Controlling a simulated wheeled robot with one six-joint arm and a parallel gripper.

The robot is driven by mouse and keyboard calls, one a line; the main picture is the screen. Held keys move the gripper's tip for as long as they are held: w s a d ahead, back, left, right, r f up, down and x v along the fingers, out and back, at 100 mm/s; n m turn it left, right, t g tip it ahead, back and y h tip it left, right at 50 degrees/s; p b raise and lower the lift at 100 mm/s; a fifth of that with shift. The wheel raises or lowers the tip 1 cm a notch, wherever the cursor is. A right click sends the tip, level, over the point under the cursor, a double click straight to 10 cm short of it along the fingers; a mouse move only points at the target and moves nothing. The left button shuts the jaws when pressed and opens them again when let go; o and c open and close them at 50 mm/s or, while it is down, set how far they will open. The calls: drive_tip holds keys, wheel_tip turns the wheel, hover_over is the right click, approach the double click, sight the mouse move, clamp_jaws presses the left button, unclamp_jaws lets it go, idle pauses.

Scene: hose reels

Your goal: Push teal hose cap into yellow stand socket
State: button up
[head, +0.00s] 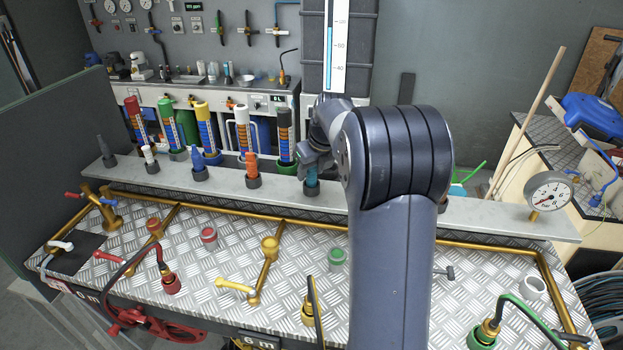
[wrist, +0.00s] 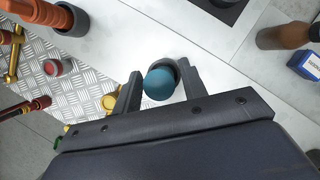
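The teal hose cap (head: 312,186) stands upright in a dark round holder on the grey shelf, partly behind my arm. My gripper (head: 312,168) is just above it, pointing down. In the wrist view the cap's round teal top (wrist: 160,84) lies between the two fingers of my gripper (wrist: 159,72). The fingers are apart, with a small gap seen on each side of the cap.
Other caps stand along the shelf, among them an orange one (head: 252,168) and a blue one (head: 199,162). Several tall coloured cylinders stand behind them.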

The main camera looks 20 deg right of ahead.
drive_tip(key=c, duration=0.8)
